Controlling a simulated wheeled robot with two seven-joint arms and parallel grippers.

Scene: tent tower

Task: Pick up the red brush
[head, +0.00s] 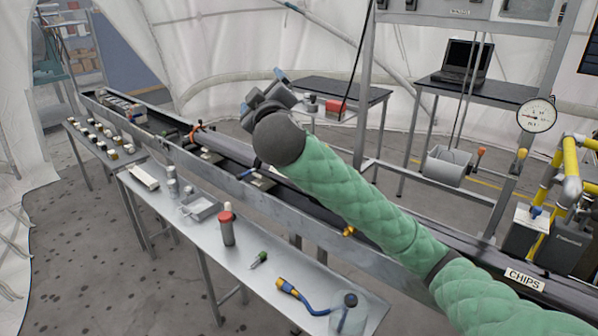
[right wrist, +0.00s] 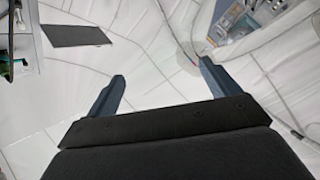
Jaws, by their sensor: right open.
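No object clearly recognizable as a red brush shows in either view. The reddish things I see are a dark container with a red top (head: 227,226) on the near metal table (head: 190,228), and a red box-like thing (head: 337,106) on the back table. My right gripper (head: 262,90) is raised above the conveyor, pointing away toward the tent wall. In the right wrist view its two fingers (right wrist: 161,72) are apart with nothing between them. My left gripper is not in view.
A gauge (head: 536,115) and yellow pipes (head: 572,165) stand at right.

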